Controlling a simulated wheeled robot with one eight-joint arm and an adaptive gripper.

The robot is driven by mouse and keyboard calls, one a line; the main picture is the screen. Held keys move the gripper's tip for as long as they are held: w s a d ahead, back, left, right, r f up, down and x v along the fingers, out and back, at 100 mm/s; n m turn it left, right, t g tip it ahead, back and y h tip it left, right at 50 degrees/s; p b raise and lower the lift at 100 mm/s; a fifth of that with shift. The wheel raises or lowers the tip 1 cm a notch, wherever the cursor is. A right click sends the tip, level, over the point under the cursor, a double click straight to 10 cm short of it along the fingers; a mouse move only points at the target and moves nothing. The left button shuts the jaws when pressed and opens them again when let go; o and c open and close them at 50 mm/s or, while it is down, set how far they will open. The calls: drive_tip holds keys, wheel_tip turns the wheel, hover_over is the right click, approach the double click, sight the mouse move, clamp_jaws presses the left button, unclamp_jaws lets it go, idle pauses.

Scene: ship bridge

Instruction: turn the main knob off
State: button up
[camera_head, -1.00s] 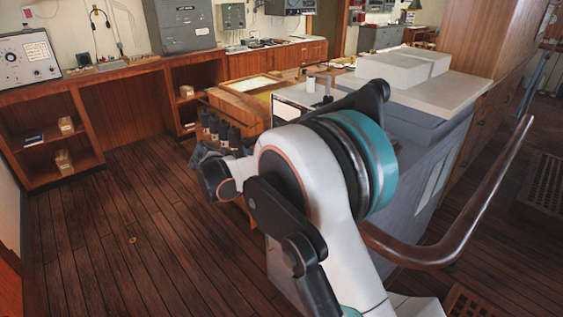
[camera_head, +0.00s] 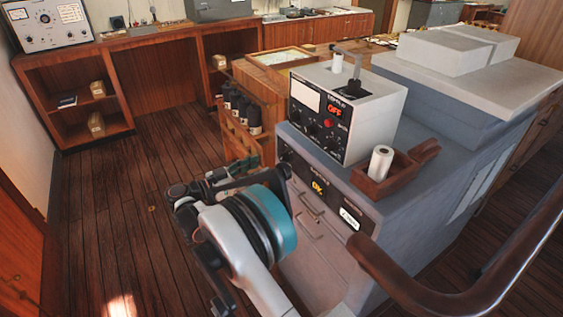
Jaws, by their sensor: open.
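A light grey control box (camera_head: 372,97) stands on the grey cabinet, with several dark knobs, a small red knob or light (camera_head: 328,123) and a red lit display (camera_head: 335,110) that appears to read OFF on its front. I cannot tell which knob is the main knob. A dark panel (camera_head: 300,169) with a small yellow display is set in the cabinet front below the box. My gripper (camera_head: 243,166) is in front of the cabinet, left of and below the box, apart from the knobs. It is open and partly hidden by my arm; nothing shows in it.
A brown wooden tray (camera_head: 407,171) with a white roll (camera_head: 380,163) sits right of the box. A wooden rack with dark bottles (camera_head: 246,114) stands behind my gripper. A curved wooden handrail (camera_head: 470,290) crosses the right front. The plank floor at left is clear.

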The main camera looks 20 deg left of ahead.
sight(281, 159)
drive_tip(key=b+x, duration=0.2)
drive_tip(key=x, duration=0.7)
drive_tip(key=shift+w+d, duration=0.1)
drive_tip(key=c, duration=1.1)
